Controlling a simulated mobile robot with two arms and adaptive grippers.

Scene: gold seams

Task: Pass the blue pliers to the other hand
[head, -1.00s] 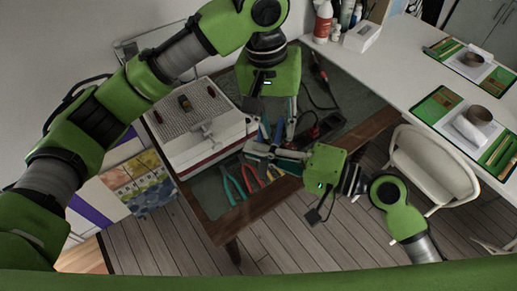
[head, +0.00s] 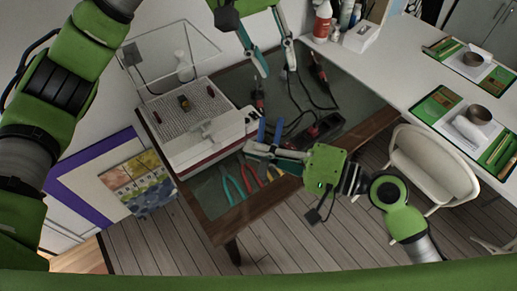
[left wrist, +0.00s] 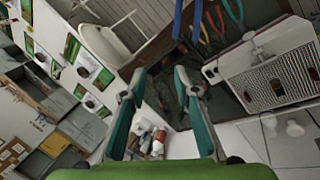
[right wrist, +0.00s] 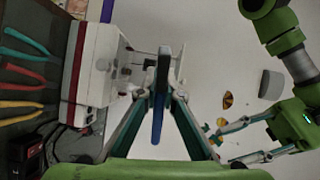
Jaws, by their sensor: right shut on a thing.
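The blue pliers (head: 263,131) are held in my right gripper (head: 250,151), with their blue handles pointing up above the worktable. In the right wrist view the pliers (right wrist: 158,118) stand between the shut fingertips. The blue handles (left wrist: 178,18) also show at the top of the left wrist view. My left gripper (head: 277,71) is open and empty, high above the back of the table and apart from the pliers. Its spread fingers (left wrist: 158,73) show in the left wrist view, with nothing between them. It also shows open at the right of the right wrist view (right wrist: 238,141).
Teal pliers (head: 234,187), red pliers (head: 249,180) and others lie at the table's front. A white machine (head: 205,140) with a perforated top stands left. A black power strip (head: 318,129) and corded tools lie right. A white chair (head: 430,165) stands beside a white counter.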

